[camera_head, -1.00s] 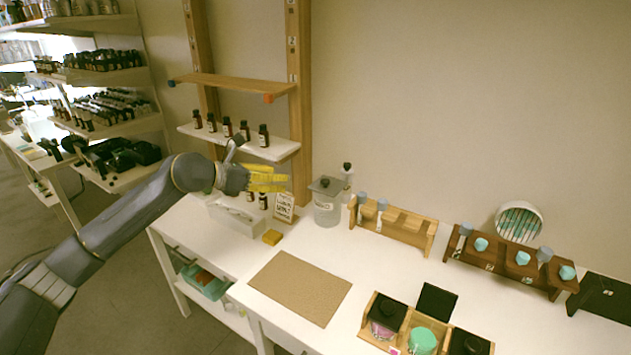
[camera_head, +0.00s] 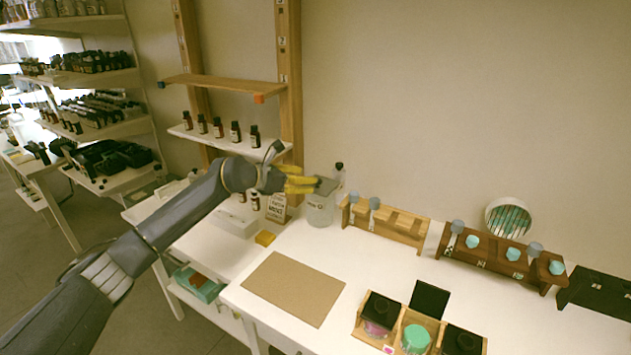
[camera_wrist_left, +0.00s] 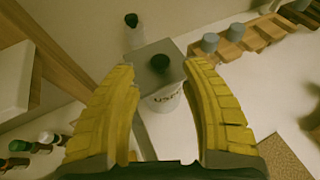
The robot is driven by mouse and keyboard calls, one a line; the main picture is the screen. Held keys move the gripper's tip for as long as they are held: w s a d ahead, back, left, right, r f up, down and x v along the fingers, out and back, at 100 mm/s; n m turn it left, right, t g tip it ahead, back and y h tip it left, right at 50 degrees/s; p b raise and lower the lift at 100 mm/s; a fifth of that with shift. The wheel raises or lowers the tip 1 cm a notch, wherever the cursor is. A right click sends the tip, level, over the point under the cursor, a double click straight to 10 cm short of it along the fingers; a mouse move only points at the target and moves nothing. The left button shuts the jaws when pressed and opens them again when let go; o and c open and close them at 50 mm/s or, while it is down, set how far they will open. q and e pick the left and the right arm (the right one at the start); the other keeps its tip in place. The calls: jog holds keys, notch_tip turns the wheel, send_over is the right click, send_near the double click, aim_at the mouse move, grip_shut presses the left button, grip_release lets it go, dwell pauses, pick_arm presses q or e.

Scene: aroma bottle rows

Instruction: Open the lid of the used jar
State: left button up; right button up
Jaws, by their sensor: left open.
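The used jar (camera_head: 320,210) is a clear, whitish jar with a grey square lid, standing on the white table near the shelf post. My right gripper is not in view.
A small dark-capped bottle (camera_head: 339,172) stands right behind the jar. A wooden rack (camera_head: 408,232) with grey-topped pieces is to the right. A handwritten sign (camera_head: 277,207) and shelf bottles (camera_head: 236,131) are left. The brown mat (camera_head: 292,288) in front is bare.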

aim_at(320, 182)
pick_arm(q)
jog(key=shift+x, duration=2.55)
jog(key=shift+c, duration=0.3)
grip_shut()
jog(key=shift+r, duration=0.1)
